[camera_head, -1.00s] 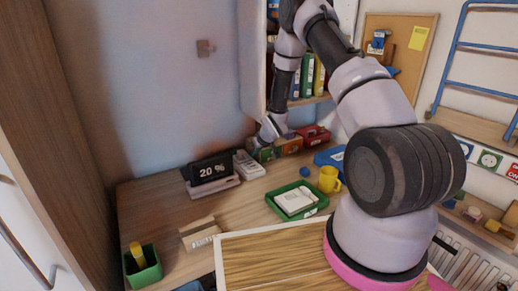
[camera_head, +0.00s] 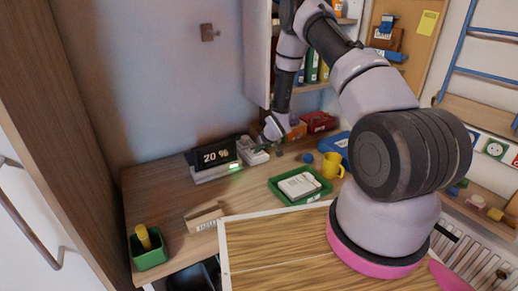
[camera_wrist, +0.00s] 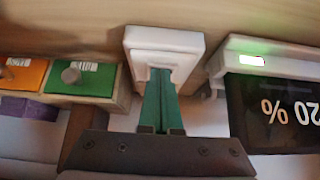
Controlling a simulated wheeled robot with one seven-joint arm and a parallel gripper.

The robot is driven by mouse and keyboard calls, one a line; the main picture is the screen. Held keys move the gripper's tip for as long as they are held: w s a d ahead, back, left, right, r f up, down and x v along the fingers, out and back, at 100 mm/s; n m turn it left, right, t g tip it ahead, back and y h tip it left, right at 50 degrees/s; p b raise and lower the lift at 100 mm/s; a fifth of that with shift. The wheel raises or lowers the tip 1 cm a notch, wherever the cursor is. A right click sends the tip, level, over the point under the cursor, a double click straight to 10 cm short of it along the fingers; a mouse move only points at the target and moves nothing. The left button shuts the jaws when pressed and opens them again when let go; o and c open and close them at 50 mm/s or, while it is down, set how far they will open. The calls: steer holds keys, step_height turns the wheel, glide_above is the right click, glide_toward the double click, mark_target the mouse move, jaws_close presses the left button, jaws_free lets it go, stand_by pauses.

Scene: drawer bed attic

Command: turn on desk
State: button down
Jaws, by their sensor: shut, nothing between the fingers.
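A black display (camera_head: 214,155) reading "20 %" stands on the desk (camera_head: 160,200) in a pale base. A green light (camera_head: 235,167) is lit on this base. In the wrist view the display (camera_wrist: 285,110) appears upside down at the right, with the lit green light (camera_wrist: 251,60) above it. A small white device (camera_head: 255,156) sits just right of the display; it also shows in the wrist view (camera_wrist: 190,42). My gripper (camera_wrist: 160,74) is shut and empty, its green fingertips at the white device's recess. I cannot tell whether they touch it.
Small orange (camera_wrist: 20,73) and green (camera_wrist: 85,80) drawers stand beside the white device. A green tray (camera_head: 318,194) with a white item, a yellow mug (camera_head: 332,165) and a green pot (camera_head: 149,253) are on the desk. The desk's left part is mostly clear.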

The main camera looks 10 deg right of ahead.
steer(key=shift+r, duration=0.8)
